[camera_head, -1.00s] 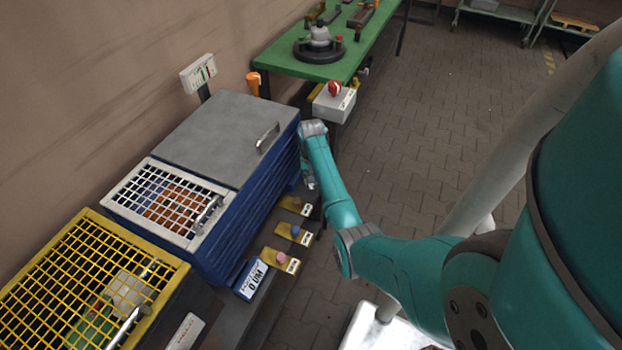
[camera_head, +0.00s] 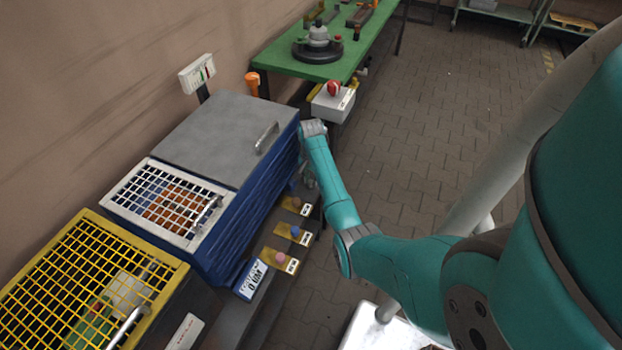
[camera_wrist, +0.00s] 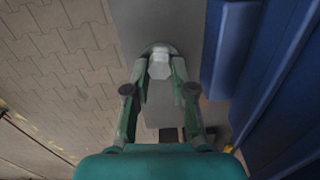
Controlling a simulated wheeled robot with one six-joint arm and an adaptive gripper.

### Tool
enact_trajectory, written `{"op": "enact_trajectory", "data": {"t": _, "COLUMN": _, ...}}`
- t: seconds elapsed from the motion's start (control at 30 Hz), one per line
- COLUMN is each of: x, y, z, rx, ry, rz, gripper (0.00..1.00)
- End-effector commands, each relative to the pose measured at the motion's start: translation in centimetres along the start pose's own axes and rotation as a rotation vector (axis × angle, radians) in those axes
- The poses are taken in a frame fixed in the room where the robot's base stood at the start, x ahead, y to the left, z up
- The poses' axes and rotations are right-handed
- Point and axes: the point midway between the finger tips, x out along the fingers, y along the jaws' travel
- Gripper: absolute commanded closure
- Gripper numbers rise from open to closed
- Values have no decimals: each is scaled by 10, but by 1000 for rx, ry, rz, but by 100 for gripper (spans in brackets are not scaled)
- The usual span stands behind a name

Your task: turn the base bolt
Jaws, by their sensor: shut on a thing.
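The base bolt (camera_wrist: 160,65) shows in the wrist view as a pale hexagonal head on a grey base rail (camera_wrist: 180,20). My gripper (camera_wrist: 160,78) is shut on the bolt head, with one finger on each side of it. In the head view my arm reaches down along the right side of the blue cabinet (camera_head: 245,215). There my gripper (camera_head: 308,178) is small and partly hidden beside the cabinet, and the bolt cannot be made out.
The blue cabinet wall (camera_wrist: 225,50) stands close on the right in the wrist view. Several yellow plates with coloured buttons (camera_head: 280,258) lie along the cabinet's foot. A white box with a red button (camera_head: 333,100) hangs at the green table (camera_head: 310,62). Paved floor (camera_head: 430,130) is open to the right.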

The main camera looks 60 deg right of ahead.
Motion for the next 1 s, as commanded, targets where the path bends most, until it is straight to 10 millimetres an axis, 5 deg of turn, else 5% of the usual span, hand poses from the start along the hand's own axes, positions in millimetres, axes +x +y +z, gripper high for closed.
{"op": "enact_trajectory", "data": {"t": 0.3, "x": 0, "y": 0, "z": 0, "rx": 0, "ry": 0, "rz": 0, "gripper": 100}}
{"op": "enact_trajectory", "data": {"t": 0.33, "x": 0, "y": 0, "z": 0, "rx": 0, "ry": 0, "rz": 0, "gripper": 71}}
{"op": "enact_trajectory", "data": {"t": 0.43, "x": 0, "y": 0, "z": 0, "rx": 0, "ry": 0, "rz": 0, "gripper": 51}}
{"op": "enact_trajectory", "data": {"t": 0.77, "x": -2, "y": 0, "z": 0, "rx": 0, "ry": 0, "rz": 0, "gripper": 51}}
{"op": "enact_trajectory", "data": {"t": 1.0, "x": -32, "y": -1, "z": 0, "rx": 0, "ry": 3, "rz": -2, "gripper": 51}}
